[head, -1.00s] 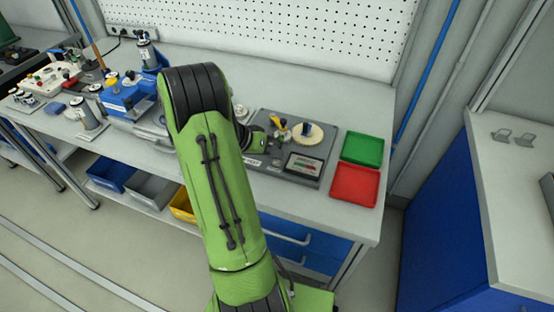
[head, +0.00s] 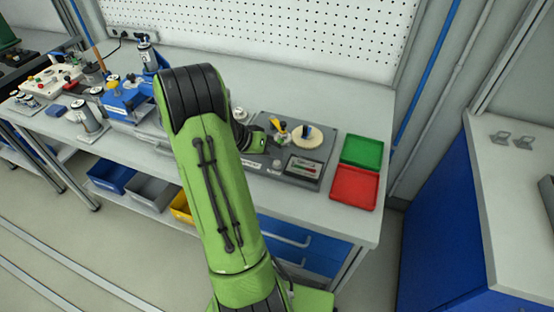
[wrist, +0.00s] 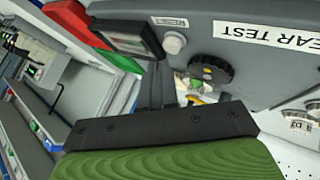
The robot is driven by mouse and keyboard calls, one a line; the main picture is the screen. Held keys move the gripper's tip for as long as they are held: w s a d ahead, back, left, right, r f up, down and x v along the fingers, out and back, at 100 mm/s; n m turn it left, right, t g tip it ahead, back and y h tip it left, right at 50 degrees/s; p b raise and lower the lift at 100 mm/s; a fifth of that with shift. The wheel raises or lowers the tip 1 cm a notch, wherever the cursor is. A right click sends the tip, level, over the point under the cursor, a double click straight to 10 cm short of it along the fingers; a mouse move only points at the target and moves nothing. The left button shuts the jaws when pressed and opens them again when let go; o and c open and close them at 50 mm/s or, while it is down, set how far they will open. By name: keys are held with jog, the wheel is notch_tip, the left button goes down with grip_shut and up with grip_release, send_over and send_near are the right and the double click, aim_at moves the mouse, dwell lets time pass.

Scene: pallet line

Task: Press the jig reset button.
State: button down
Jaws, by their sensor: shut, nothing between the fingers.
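The jig is a grey gear test fixture (head: 316,184) on the workbench in the head view. It also fills the top of the wrist view (wrist: 262,62). Its reset button, a small pale round cap (wrist: 174,42), sits beside a label reading RESET, and shows as a small light spot in the head view (head: 277,164). My gripper (wrist: 158,66) is shut and empty. Its dark fingers point toward the fixture, with their tips just below the button in the wrist view. They appear apart from the button, but the depth gap is hard to judge. My arm hides part of the bench.
The fixture carries a black knob (wrist: 210,68), a gauge (head: 304,167), a yellow-handled part (head: 279,126) and a pale disc (head: 308,137). Green (head: 362,150) and red (head: 354,187) trays lie at its right. Other stations stand at the left.

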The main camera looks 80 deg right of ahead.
jog(key=shift+r, duration=0.2)
notch_tip(320, 180, up, 5)
jog(key=p, duration=0.3)
jog(key=shift+p, duration=0.4)
dwell(0.7)
